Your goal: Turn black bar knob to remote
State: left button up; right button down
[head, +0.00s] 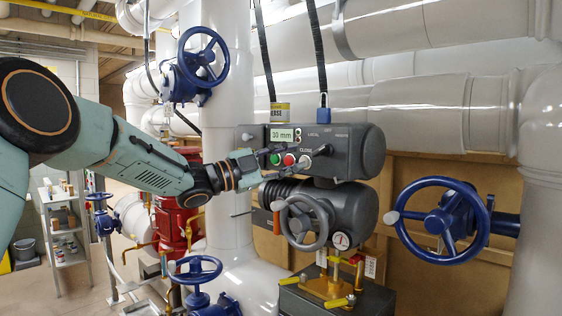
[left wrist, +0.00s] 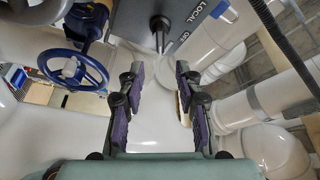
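The black bar knob (head: 322,150) is on the front panel of a dark grey actuator box (head: 350,142), below the small LOCAL, OFF and REMOTE labels. In the left wrist view, a dark knob (left wrist: 160,23) shows at the top centre, beside the words LOCAL and OFF. I cannot tell surely which label the bar points to. My left gripper (head: 272,158) is in front of the panel's left part, left of the knob and apart from it. In the left wrist view its two fingers (left wrist: 160,85) are spread with nothing between them. My right gripper is not in view.
Green (head: 276,159) and red (head: 289,159) buttons and a 30 mm display (head: 282,135) are left of the knob. A grey handwheel (head: 303,222) is below. Blue handwheels (head: 441,220) stand around. A thick white pipe (head: 228,100) rises behind my left arm.

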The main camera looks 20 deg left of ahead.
pick_arm(q)
jog(key=shift+v, duration=1.05)
jog(key=shift+f, duration=0.1)
